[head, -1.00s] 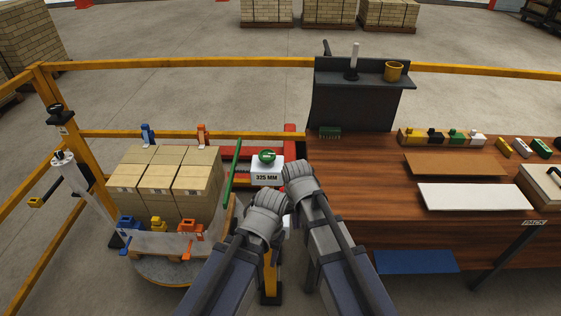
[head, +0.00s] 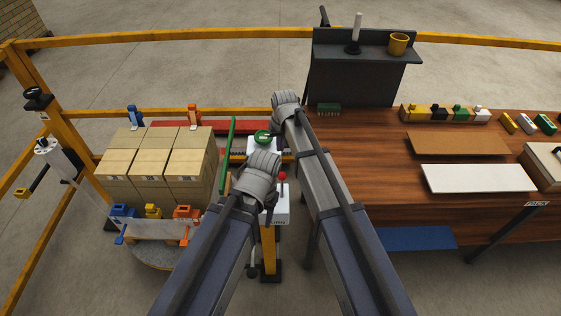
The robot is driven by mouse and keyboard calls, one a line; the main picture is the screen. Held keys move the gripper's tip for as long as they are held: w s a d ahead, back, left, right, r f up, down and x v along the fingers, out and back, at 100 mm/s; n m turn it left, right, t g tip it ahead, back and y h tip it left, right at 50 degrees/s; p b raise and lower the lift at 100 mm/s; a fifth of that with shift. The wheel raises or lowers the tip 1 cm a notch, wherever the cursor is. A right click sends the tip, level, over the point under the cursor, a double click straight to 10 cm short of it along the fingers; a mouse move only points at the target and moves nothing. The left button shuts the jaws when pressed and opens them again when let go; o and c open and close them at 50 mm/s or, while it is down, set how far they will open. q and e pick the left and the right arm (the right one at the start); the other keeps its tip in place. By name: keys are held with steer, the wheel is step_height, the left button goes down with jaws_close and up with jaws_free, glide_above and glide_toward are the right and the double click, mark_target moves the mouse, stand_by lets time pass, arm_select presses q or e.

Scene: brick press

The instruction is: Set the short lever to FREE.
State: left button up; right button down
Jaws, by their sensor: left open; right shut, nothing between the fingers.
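A short lever with a red knob (head: 282,176) stands up from a white box (head: 281,216) on a yellow post. The dark lettering on the box is partly covered and I cannot read it. My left gripper (head: 264,160) is just left of and above the red knob in the picture, apart from it as far as I can tell. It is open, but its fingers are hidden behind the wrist.
A long green bar (head: 228,150) stands left of my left gripper. Stacked bricks (head: 186,162) sit on a round platform with blue, yellow and orange clamps. A wooden bench (head: 380,190) is on the right, and a yellow rail (head: 170,38) runs behind.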

mark_target(282, 185)
steer(key=d+b+x, duration=0.1)
steer(key=b+x, duration=0.9)
steer(key=x, duration=0.1)
steer(key=s, duration=0.1)
steer(key=s+r, duration=0.1)
steer(key=s, duration=0.1)
steer(key=s+p, duration=0.1)
steer(key=shift+s+a+r, duration=0.15)
steer(key=shift+r, duration=0.1)
